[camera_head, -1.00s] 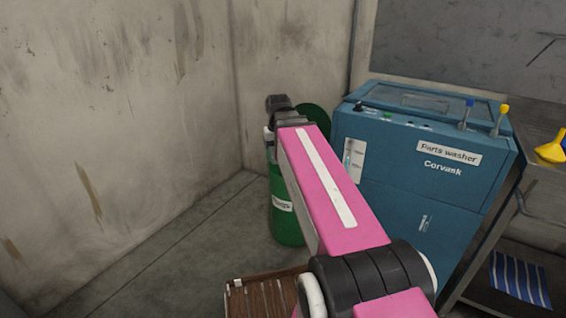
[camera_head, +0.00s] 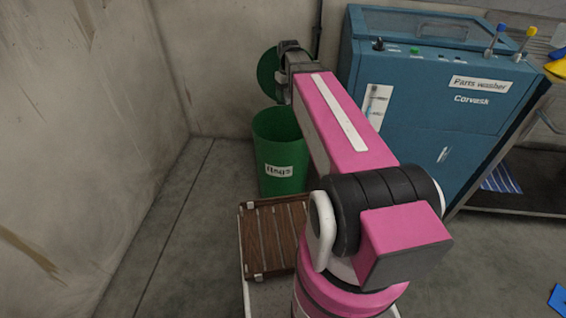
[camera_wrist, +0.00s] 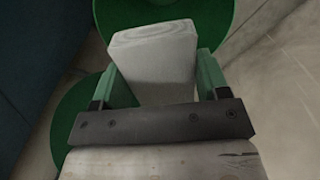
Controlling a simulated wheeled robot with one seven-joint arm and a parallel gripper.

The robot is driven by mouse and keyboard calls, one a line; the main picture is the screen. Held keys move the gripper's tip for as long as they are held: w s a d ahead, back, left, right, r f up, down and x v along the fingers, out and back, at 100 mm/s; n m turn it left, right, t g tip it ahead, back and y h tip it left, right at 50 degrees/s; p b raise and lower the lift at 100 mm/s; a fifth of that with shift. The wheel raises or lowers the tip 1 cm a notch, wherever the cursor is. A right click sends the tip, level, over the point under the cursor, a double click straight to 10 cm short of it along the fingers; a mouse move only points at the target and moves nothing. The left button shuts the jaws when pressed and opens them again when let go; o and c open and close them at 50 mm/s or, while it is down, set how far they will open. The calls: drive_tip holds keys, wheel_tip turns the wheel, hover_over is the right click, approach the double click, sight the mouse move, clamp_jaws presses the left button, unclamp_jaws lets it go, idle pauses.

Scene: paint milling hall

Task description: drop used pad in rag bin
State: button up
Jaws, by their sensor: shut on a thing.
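The rag bin (camera_head: 279,150) is a green open-topped bin with a white label, standing on the floor left of the blue washer. Its round green lid (camera_head: 267,75) shows behind it, partly hidden by my arm. In the wrist view my gripper (camera_wrist: 164,72) has its green fingers shut on a pale grey, block-like pad (camera_wrist: 155,55). Beyond the pad is a green round rim, apparently the bin's mouth (camera_wrist: 235,20), with a green disc, apparently the lid (camera_wrist: 75,125), at left. The pad and fingertips cannot be made out in the head view.
A blue parts washer (camera_head: 440,95) stands right of the bin, close to my arm. A stained wall (camera_head: 80,130) rises at left. A brown slatted crate-like thing (camera_head: 272,240) is in front of the bin. Bare floor (camera_head: 180,250) lies to the left.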

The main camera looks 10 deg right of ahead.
drive_tip(key=w+f+n, duration=0.1)
drive_tip(key=w+f, duration=0.1)
drive_tip(key=f, duration=0.6)
drive_tip(key=w+f+n, duration=0.2)
drive_tip(key=w+f, duration=0.1)
drive_tip(key=f, duration=0.5)
drive_tip(key=o, duration=0.9)
drive_tip(key=shift+r, duration=0.15)
wheel_tip(320, 180, up, 11)
drive_tip(key=shift+f, duration=0.15)
